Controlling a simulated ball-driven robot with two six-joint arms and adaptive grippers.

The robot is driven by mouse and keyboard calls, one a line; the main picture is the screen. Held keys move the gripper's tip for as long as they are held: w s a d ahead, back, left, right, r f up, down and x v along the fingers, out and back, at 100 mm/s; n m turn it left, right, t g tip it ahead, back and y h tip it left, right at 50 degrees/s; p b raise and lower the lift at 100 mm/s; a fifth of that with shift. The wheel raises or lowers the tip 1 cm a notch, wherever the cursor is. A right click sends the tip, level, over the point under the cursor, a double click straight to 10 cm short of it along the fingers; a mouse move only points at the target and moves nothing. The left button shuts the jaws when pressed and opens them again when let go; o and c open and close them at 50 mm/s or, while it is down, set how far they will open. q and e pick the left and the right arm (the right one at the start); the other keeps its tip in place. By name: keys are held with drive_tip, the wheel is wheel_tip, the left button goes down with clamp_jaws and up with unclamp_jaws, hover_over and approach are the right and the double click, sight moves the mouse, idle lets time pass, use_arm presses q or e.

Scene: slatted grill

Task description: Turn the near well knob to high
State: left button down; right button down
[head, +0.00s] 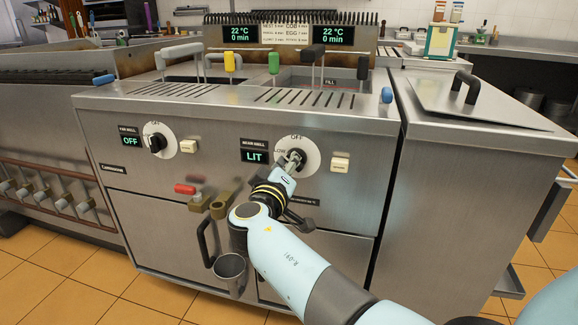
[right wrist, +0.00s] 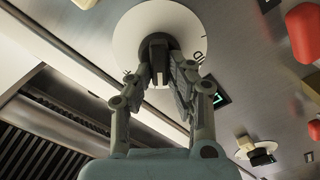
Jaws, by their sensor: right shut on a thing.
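The near well knob (head: 297,155) is on the fryer's front panel, on a round white dial (head: 310,161) with OFF at the top and LOW at its left. The display (head: 255,157) beside it reads LIT. My right gripper (head: 292,163) reaches up from below and is shut on the knob. In the right wrist view, the two fingers of the gripper (right wrist: 165,78) are on either side of the dark knob (right wrist: 157,45), in front of the white dial (right wrist: 125,45). The fingers partly hide the knob, so its exact setting is unclear. My left gripper is not in view.
The far well knob (head: 157,143) is to the left, with its display (head: 131,141) reading OFF. A light button (head: 340,164) is just right of the near dial. A red-handled valve (head: 185,189) and a metal cup (head: 229,270) are lower left of my gripper.

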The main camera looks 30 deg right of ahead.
drive_tip(key=shift+s+f+n+p, duration=0.1)
drive_tip(key=shift+f+n+p, duration=0.3)
drive_tip(key=shift+n, duration=3.25)
drive_tip(key=shift+s+f+n+p, duration=0.15)
drive_tip(key=shift+n+p, duration=0.35)
drive_tip(key=shift+n, duration=3.1)
drive_tip(key=shift+w+f+n+p, duration=0.1)
drive_tip(key=shift+f+n+p, duration=0.3)
drive_tip(key=shift+n, duration=3.25)
drive_tip(key=c, duration=1.2)
unclamp_jaws()
drive_tip(key=shift+r, duration=0.1)
drive_tip(key=shift+c, duration=0.2)
drive_tip(key=shift+r, duration=0.1)
